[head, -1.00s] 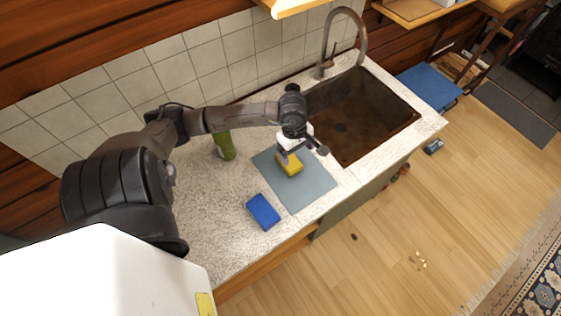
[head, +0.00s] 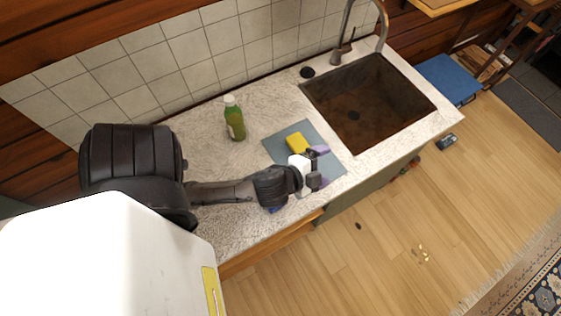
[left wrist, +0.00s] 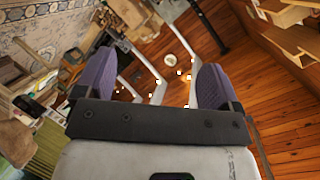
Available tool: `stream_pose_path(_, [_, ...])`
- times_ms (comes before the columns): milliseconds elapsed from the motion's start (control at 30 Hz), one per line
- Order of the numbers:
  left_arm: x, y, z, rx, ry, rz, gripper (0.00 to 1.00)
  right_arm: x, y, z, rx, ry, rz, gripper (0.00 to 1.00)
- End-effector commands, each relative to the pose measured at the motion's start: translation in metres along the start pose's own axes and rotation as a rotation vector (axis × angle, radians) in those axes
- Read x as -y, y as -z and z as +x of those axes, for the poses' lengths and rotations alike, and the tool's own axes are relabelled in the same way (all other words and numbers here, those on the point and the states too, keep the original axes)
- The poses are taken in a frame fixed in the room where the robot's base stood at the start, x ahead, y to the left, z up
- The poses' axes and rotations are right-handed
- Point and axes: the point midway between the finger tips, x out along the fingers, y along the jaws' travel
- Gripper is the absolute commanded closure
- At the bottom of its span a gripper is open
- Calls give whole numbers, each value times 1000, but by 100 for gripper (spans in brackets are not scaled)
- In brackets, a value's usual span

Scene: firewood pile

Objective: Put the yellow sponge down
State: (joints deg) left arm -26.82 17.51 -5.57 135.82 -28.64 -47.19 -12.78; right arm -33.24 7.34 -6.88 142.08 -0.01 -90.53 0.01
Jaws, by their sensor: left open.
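The yellow sponge (head: 298,143) lies on the grey-blue mat (head: 279,152) on the counter, left of the sink. My left gripper (head: 319,166) is open and empty, a little in front of the sponge and apart from it. Its purple-padded fingers (left wrist: 152,88) also show spread apart in the left wrist view, with nothing between them. A blue sponge (head: 275,209) is mostly hidden beneath my left arm, with only a small part showing. My right gripper is not in view.
A green bottle (head: 234,119) stands on the counter left of the mat. The brown sink (head: 372,100) with a tall faucet (head: 348,25) is at the right. The counter around the bottle is clear.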

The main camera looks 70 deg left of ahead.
Motion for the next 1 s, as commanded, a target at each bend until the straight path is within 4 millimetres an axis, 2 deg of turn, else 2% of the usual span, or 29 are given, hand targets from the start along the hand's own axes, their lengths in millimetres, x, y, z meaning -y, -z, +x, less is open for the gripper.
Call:
stream_pose_path(100, [-46,-24,-27,228,-214,-242,12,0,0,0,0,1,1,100])
stream_pose_path(200, [-80,-35,-54,390,-375,-384,12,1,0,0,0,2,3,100])
stream_pose_path(300, [-104,-38,-79,514,-503,-477,12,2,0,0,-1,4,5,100])
stream_pose_path(400, [-119,-39,-99,600,-594,-531,12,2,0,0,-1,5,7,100])
stream_pose_path(600, [-131,-39,-116,671,-672,-568,12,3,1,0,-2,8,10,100])
stream_pose_path(1000, [-128,-37,-118,673,-674,-567,12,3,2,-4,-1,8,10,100])
